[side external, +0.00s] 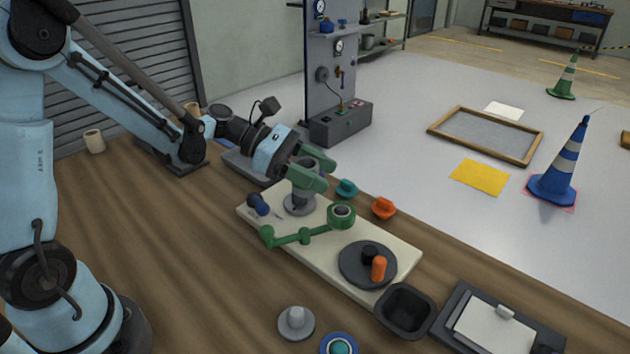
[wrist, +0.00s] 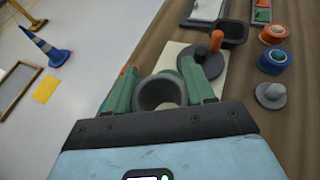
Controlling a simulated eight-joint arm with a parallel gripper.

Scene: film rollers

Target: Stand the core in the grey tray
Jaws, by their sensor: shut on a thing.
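My gripper (side external: 322,172), with green fingers, is over the far end of the cream board. In the wrist view its fingers (wrist: 158,68) are shut on the core (wrist: 160,104), a hollow dark grey cylinder whose open end faces the camera. In the side view the fingers mostly hide the core. A grey round-based post (side external: 299,205) is just below the fingers; I cannot tell whether the core touches it. A dark grey, open, square tray (side external: 405,308) stands at the board's near right end, and it also shows in the wrist view (wrist: 235,32).
The cream board (side external: 330,262) carries a green jointed arm (side external: 305,236) and a dark disc (side external: 352,262) with an orange handle (side external: 379,268). Teal (side external: 346,188) and orange (side external: 383,208) pieces lie behind it.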

